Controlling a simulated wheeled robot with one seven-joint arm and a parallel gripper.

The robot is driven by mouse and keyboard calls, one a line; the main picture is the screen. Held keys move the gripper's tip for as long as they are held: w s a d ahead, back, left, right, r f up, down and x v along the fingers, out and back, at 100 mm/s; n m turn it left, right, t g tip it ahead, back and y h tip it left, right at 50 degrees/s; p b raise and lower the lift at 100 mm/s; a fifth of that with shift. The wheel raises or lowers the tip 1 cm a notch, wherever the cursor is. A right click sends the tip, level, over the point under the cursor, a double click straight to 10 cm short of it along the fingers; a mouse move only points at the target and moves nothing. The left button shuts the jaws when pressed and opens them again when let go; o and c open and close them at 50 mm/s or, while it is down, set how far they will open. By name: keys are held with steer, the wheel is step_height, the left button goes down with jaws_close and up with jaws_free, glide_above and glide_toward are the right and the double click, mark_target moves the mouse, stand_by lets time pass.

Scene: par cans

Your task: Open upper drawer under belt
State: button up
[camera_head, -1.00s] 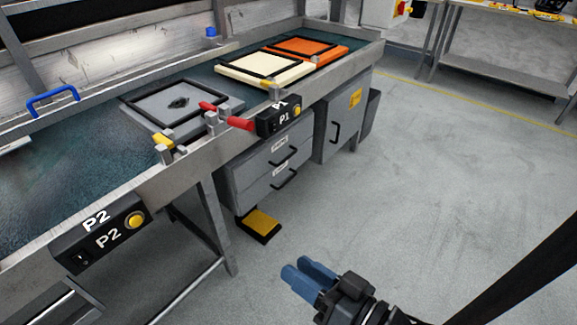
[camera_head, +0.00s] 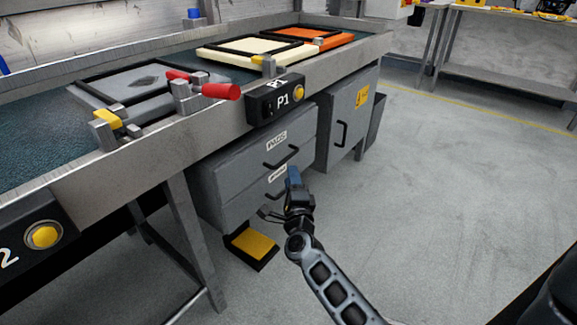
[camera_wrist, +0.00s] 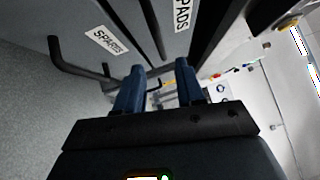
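The upper drawer (camera_head: 245,163), with a PADS-like label and black bar handle (camera_head: 285,157), is shut in the grey cabinet under the belt. The lower drawer (camera_head: 240,205) is also shut; its handle is partly hidden by my gripper. My gripper (camera_head: 293,174) is in front of the drawers, with its blue fingers just below the upper handle's right end in the picture. In the wrist view its two fingers (camera_wrist: 158,82) are apart, with nothing seen held between them.
The belt (camera_head: 40,150) carries grey, cream and orange trays above. A P1 button box (camera_head: 275,100) juts out over the drawers. A yellow pedal (camera_head: 252,243) lies on the floor below.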

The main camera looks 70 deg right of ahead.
steer(key=b+x, duration=0.1)
steer(key=x, duration=0.6)
steer(key=shift+d, duration=0.15)
steer(key=shift+w+r, duration=0.1)
steer(key=shift+r, duration=0.05)
steer(key=shift+c, duration=0.2)
jaws_close()
